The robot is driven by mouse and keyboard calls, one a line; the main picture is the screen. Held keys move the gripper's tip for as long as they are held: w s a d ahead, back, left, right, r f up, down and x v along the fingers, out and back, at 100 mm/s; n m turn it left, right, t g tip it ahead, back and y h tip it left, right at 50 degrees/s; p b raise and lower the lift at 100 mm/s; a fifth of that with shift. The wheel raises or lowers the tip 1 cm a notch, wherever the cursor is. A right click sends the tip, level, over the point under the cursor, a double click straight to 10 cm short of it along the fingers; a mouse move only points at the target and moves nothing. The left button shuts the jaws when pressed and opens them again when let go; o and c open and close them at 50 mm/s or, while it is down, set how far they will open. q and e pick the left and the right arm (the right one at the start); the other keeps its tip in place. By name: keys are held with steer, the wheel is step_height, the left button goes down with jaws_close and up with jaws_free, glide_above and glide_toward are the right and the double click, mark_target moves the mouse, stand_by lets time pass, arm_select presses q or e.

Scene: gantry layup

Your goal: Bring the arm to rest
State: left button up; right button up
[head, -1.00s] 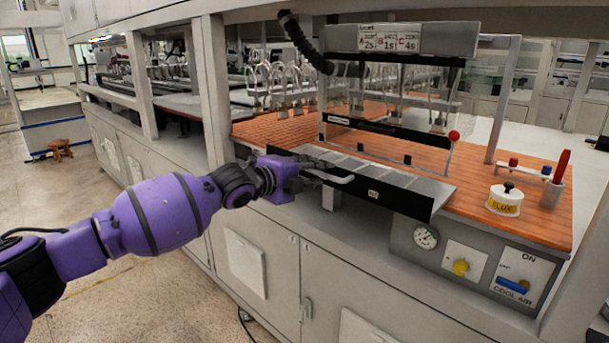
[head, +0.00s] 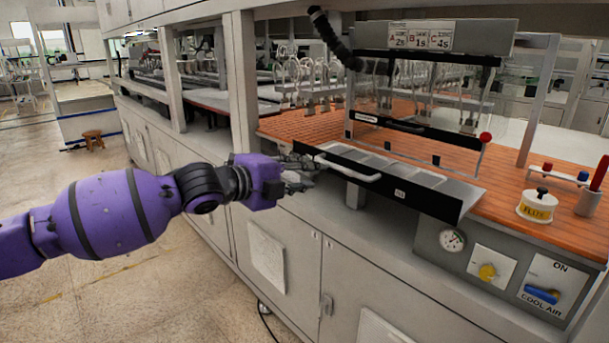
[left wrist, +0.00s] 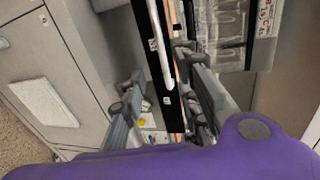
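My left gripper (head: 312,172) is open and empty, its fingers spread apart in front of the bench. It is beside the left end of a pale bar handle (head: 350,169) on the black front of a sloped tray (head: 449,204). The upper finger overlaps the handle's end in the head view; I cannot tell whether they touch. In the left wrist view the two fingers (left wrist: 165,105) stand apart, with the handle (left wrist: 159,42) running down towards the gap between them. My right gripper is not in view.
The bench has an orange top (head: 497,199) with a flux pot (head: 537,207) and a cup (head: 588,203) on the right. A clear guard with a red knob (head: 485,137) stands behind the tray. Below are cabinet doors (head: 370,285). The floor (head: 130,290) at left is free.

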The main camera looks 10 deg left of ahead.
arm_select(q)
steer(key=s+d+f+n, duration=0.2)
steer(key=f+n, duration=0.2)
steer(key=f, duration=0.2)
steer(key=s+d+f+n, duration=0.2)
steer(key=d+f+n, duration=0.15)
steer(key=f, duration=0.25)
steer(key=s+a+f+n+y+p, duration=0.1)
steer(key=s+a+f+n+y, duration=0.1)
steer(key=s+f+n, duration=0.5)
steer(key=s+a+f+n+y+p, duration=0.15)
steer(key=s+f, duration=0.25)
steer(key=f, duration=0.6)
steer(key=s+a+f+n+g+y, duration=0.1)
steer(key=s+a+f+n, duration=0.1)
steer(key=s+f, duration=0.5)
steer(key=s+a+f+n+g+y, duration=0.1)
steer(key=s+f, duration=0.6)
steer(key=s, duration=0.8)
steer(key=s+a+f+n+g+y, duration=0.2)
steer(key=s+a+f+n, duration=0.3)
steer(key=s, duration=0.6)
steer(key=shift+s+f+n+y+p, duration=0.35)
steer(key=shift+f+y, duration=0.3)
steer(key=shift+f, duration=0.3)
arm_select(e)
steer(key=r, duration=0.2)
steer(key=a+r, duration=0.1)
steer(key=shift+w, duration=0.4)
